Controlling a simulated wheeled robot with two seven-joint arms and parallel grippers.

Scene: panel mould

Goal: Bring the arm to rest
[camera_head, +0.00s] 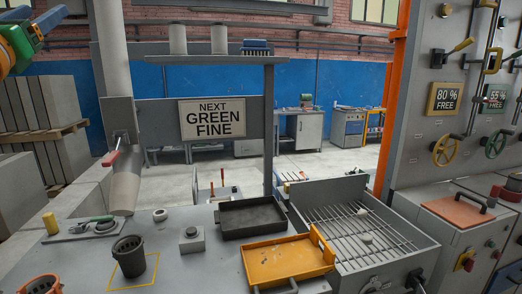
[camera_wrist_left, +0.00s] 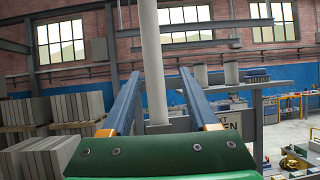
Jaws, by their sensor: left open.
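My left gripper (camera_head: 52,18) is at the top left corner of the head view, raised well above the bench and partly cut off by the frame. In the left wrist view its two blue and orange fingers (camera_wrist_left: 163,105) stand wide apart with nothing between them. A grey pipe and the back wall show beyond the fingers. My right gripper is not in view.
The grey bench (camera_head: 190,270) holds a dark perforated cup (camera_head: 129,256), a black tray (camera_head: 251,217) and a yellow tray (camera_head: 290,262). A grey chute (camera_head: 125,185) hangs below the left gripper's side. A sign (camera_head: 212,118) reads "NEXT GREEN FINE". A grate (camera_head: 355,235) lies at right.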

